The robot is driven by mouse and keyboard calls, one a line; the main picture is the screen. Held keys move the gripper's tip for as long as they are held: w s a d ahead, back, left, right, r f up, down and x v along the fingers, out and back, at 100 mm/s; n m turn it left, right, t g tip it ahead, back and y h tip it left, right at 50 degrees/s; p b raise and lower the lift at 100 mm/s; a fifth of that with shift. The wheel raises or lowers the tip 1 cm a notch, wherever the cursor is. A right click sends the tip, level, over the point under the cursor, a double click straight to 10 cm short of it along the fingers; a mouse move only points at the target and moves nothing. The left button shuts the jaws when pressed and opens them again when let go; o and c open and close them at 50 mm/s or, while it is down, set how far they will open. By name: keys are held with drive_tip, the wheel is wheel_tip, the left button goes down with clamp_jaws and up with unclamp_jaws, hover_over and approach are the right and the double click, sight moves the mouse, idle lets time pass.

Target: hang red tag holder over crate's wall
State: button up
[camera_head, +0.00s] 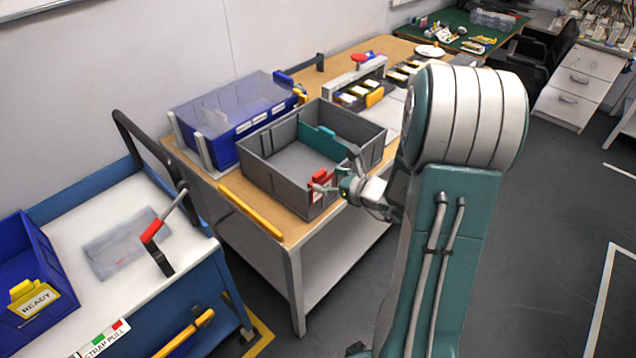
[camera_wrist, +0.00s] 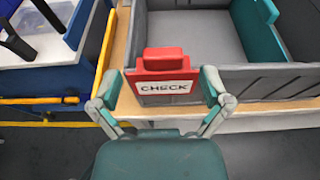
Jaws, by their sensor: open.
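The red tag holder (camera_wrist: 163,66) has a white CHECK label and stands upright at the near wall of the grey crate (camera_wrist: 262,82). Its label plate is in front of the wall's outer face and its top block is at the rim; whether a lip passes behind the wall is hidden. In the head view the holder (camera_head: 319,186) shows at the near corner of the crate (camera_head: 272,181). My gripper (camera_wrist: 160,88) is open, with one finger on each side of the holder and visible gaps between. In the head view my gripper (camera_head: 345,185) is just right of the holder.
A teal panel (camera_head: 322,141) is inside the crate. A blue bin (camera_head: 240,150) with a clear cover stands behind it on the wooden bench (camera_head: 235,186). A yellow bar (camera_head: 251,211) lies along the bench edge. The floor at right is clear.

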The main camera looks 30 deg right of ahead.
sight(322, 176)
drive_tip(key=x, duration=0.3)
drive_tip(key=shift+w+d+f, duration=0.2)
drive_tip(key=shift+w+f, duration=0.05)
drive_tip(key=shift+w, duration=0.1)
drive_tip(key=shift+a, duration=0.15)
drive_tip(key=shift+a, duration=0.1)
drive_tip(key=c, duration=0.9)
drive_tip(key=shift+c, duration=0.7)
